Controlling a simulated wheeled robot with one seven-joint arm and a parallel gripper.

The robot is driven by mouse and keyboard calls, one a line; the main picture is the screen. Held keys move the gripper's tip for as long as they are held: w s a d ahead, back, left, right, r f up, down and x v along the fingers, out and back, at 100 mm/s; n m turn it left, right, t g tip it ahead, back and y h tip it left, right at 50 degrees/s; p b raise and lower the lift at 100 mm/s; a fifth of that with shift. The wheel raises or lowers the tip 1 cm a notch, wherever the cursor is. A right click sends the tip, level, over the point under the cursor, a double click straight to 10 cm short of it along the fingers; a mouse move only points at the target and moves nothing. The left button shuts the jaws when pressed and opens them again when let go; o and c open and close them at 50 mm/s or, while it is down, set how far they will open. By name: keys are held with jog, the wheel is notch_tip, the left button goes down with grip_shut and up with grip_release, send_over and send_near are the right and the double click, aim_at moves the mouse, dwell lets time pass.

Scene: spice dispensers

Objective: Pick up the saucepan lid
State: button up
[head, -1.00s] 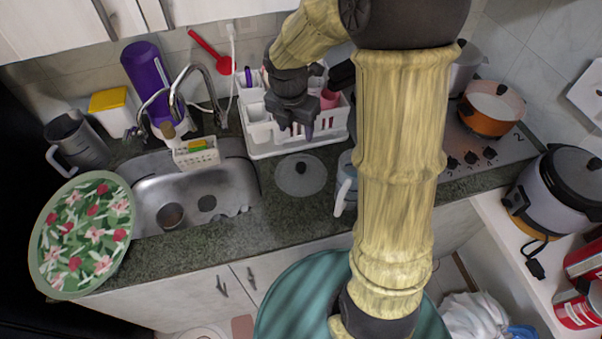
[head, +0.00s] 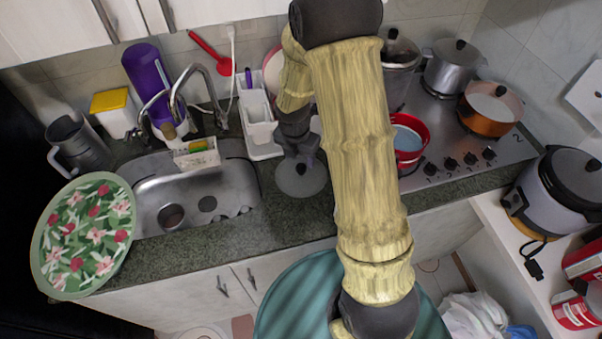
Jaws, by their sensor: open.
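The saucepan lid (head: 290,184) is a flat grey disc with a dark knob. It lies on the dark stone counter to the right of the sink. My gripper (head: 301,160) is pointing down over the lid, with its fingers apart around or just above the knob. The fingers hide part of the knob and the lid's far edge. I cannot tell whether they touch it. The lid looks flat on the counter.
The sink (head: 215,190) with its faucet is to the left, and a white dish rack (head: 258,125) is behind. A red pan (head: 412,137), an orange pot (head: 490,115) and lidded pots stand on the stove to the right. The counter in front of the lid is clear.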

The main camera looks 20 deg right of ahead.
aim_at(301, 167)
jog(key=shift+d+f+p, duration=0.1)
jog(key=shift+f+p, duration=0.5)
jog(key=shift+f, duration=1.4)
jog(key=shift+d+f, duration=0.1)
jog(key=shift+f, duration=0.5)
jog(key=c, duration=1.1)
jog(key=shift+c, duration=0.2)
jog(key=shift+r, duration=0.1)
notch_tip(301, 167, up, 10)
jog(key=b, duration=0.1)
